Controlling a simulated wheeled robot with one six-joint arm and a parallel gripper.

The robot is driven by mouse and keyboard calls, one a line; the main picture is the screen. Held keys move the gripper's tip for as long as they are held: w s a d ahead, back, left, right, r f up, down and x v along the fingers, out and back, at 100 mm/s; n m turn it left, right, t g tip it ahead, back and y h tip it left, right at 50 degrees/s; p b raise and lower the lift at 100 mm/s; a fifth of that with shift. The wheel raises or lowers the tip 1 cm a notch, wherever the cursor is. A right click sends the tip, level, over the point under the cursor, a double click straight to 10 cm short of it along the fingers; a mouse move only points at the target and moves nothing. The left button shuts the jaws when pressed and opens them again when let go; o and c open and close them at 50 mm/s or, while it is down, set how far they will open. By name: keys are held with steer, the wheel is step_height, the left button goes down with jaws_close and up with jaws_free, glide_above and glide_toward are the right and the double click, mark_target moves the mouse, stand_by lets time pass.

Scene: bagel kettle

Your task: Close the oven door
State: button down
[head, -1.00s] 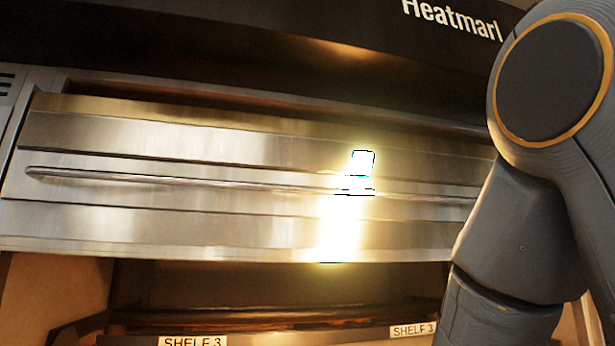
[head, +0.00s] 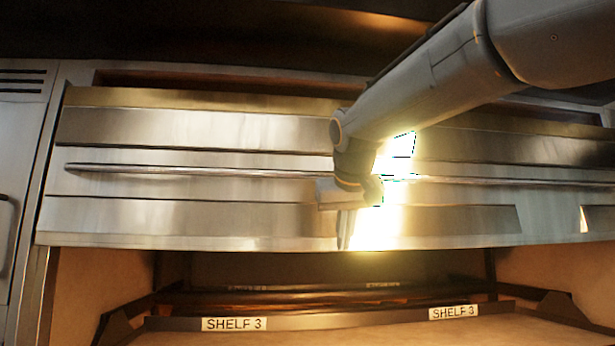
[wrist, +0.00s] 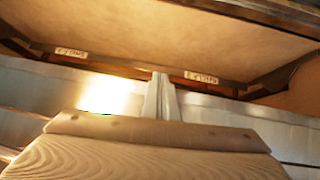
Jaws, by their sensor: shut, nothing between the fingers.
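The oven door (head: 200,215) is a wide brushed-steel panel with a long horizontal handle bar (head: 180,170). My gripper (head: 344,243) is shut and empty, pointing down in front of the door's lower middle. I cannot tell whether it touches the steel. In the wrist view the shut fingers (wrist: 160,85) show against the door (wrist: 215,108), which appears upside down. My arm hides part of the door's middle and right.
Below the door is an open shelf bay with a tan board (head: 330,334) and labels reading SHELF 3 (head: 234,324). A steel side panel with vents (head: 22,84) stands at the left. A bright glare washes out the steel beside my gripper.

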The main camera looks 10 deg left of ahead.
steer(key=s+a+r+t+y, duration=0.1)
steer(key=s+a+r, duration=0.1)
steer(key=r, duration=0.6)
steer(key=s+a+r+t, duration=0.1)
steer(key=s+a+r, duration=0.1)
steer(key=r, duration=0.6)
steer(key=t+y+p, duration=0.1)
steer(key=p, duration=0.1)
glide_toward(307, 143)
steer(key=s+d+f, duration=0.1)
steer(key=s+f, duration=0.1)
steer(key=s, duration=0.4)
steer(key=p+x, duration=0.2)
steer(key=x, duration=0.8)
steer(key=shift+w+p, duration=0.1)
steer(key=shift+p, duration=0.3)
steer(key=shift+s+d+f, duration=0.1)
steer(key=shift+s+f, duration=0.2)
steer(key=shift+f, duration=0.7)
steer(key=shift+s+d+f, duration=0.1)
steer(key=shift+s+f, duration=0.15)
steer(key=shift+f, duration=0.75)
